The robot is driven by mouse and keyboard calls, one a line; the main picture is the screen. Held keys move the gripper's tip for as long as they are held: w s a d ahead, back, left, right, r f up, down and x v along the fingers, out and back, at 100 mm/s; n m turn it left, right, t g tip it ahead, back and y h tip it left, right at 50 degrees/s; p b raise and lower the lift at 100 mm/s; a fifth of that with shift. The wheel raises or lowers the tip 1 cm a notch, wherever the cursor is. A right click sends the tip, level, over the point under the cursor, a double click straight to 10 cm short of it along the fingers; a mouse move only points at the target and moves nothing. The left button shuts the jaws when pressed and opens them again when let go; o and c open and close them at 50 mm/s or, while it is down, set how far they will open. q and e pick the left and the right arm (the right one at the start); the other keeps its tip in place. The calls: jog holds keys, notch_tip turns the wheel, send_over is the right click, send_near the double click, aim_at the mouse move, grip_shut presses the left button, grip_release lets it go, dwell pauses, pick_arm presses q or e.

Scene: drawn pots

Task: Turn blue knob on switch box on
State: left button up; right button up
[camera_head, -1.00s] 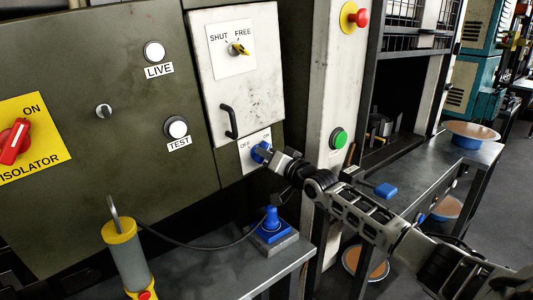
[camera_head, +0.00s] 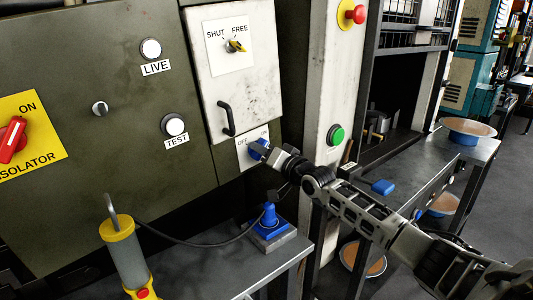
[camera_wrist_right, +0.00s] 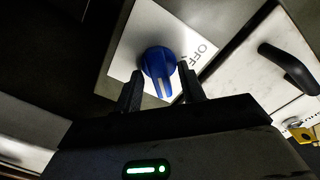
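My right gripper (camera_head: 268,153) is at the knob. In the wrist view its two fingers (camera_wrist_right: 161,82) stand apart, one on each side of the knob, with narrow gaps beside the knob's handle. Firm contact does not show. My left gripper is out of view.
Above the knob are a black handle (camera_head: 226,119) and a yellow SHUT/FREE switch (camera_head: 236,46). A green button (camera_head: 336,135) is on the post at right.

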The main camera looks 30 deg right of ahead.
jog(key=shift+s, duration=0.1)
jog(key=s+d+b, duration=0.1)
jog(key=s, duration=1.4)
jog(key=shift+s, duration=0.35)
jog(key=shift+d, duration=0.1)
jog(key=s+a+f+n+g, duration=0.2)
jog(key=s+a+f, duration=0.15)
jog(key=f, duration=0.55)
jog(key=s+a+f+n+g, duration=0.1)
jog(key=s+a+f+g, duration=0.15)
jog(key=a+f, duration=0.4)
jog(key=s+a+f+n+g, duration=0.1)
jog(key=s+a+f+n, duration=0.2)
jog(key=s+a+f, duration=0.3)
jog(key=s+a+f+n+g+y, duration=0.1)
jog(key=s+a+f+n+g, duration=0.1)
jog(key=s+a+f, duration=0.4)
jog(key=a+f+n, duration=0.1)
jog(key=a+f, duration=0.1)
jog(key=a, duration=0.2)
jog(key=shift+s+a+y, duration=0.2)
jog(key=shift+a+y, duration=0.05)
jog(key=shift+y, duration=0.05)
